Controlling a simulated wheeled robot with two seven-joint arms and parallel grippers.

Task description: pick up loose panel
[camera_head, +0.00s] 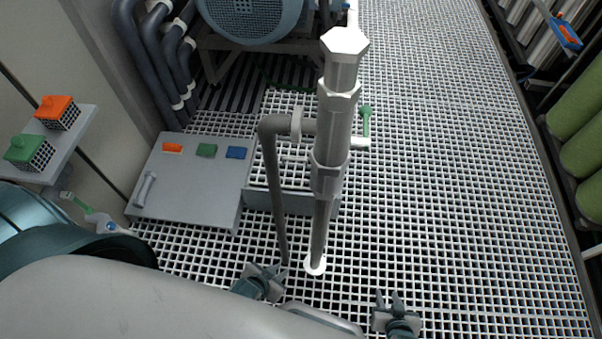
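A flat grey panel (190,190) lies at the left, low over the floor grating, with a bar handle (146,189) near its left edge. Orange (172,148), green (206,150) and blue (236,153) blocks or tags sit along its far edge. I cannot tell if it is fixed. My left gripper (264,272) is at the bottom centre, nearer to me than the panel and to its right, apart from it. Its fingers look apart and empty. My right gripper (390,298) is further right over bare grating, its fingers apart and empty.
An upright metal pipe with hexagonal fittings (331,130) and a bent grey pipe (270,160) stand right of the panel. A shelf (75,139) at the left holds orange and green capped blocks. Dark pipes (165,60) run behind. The grating (450,180) at right is clear.

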